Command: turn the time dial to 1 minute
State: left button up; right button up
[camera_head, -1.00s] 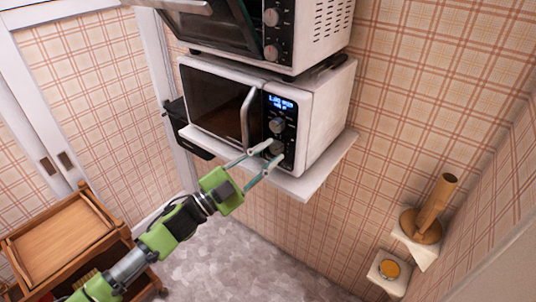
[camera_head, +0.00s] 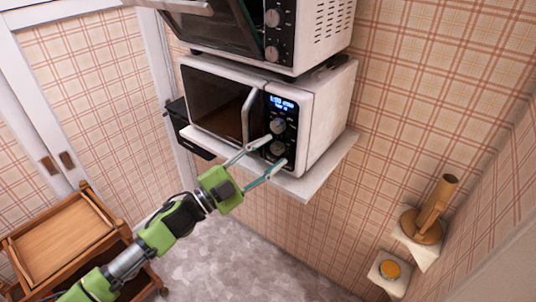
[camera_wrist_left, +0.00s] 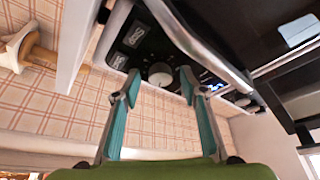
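The white microwave (camera_head: 325,110) stands on a wall shelf with its door shut. I cannot read which dial is the time dial. In the left wrist view, a round pale dial (camera_wrist_left: 160,73) shows between and beyond the spread fingertips (camera_wrist_left: 160,84); contact is not visible. My right gripper is not in view.
A second oven (camera_head: 272,35) sits above the microwave. The microwave's door handle (camera_head: 246,115) is just left of the panel. The white shelf (camera_head: 312,182) juts out below. A wooden cart (camera_head: 60,240) stands at lower left; small wall shelves hold a brown object (camera_head: 425,215) at right.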

pick_arm(q)
jog(key=v, duration=1.2)
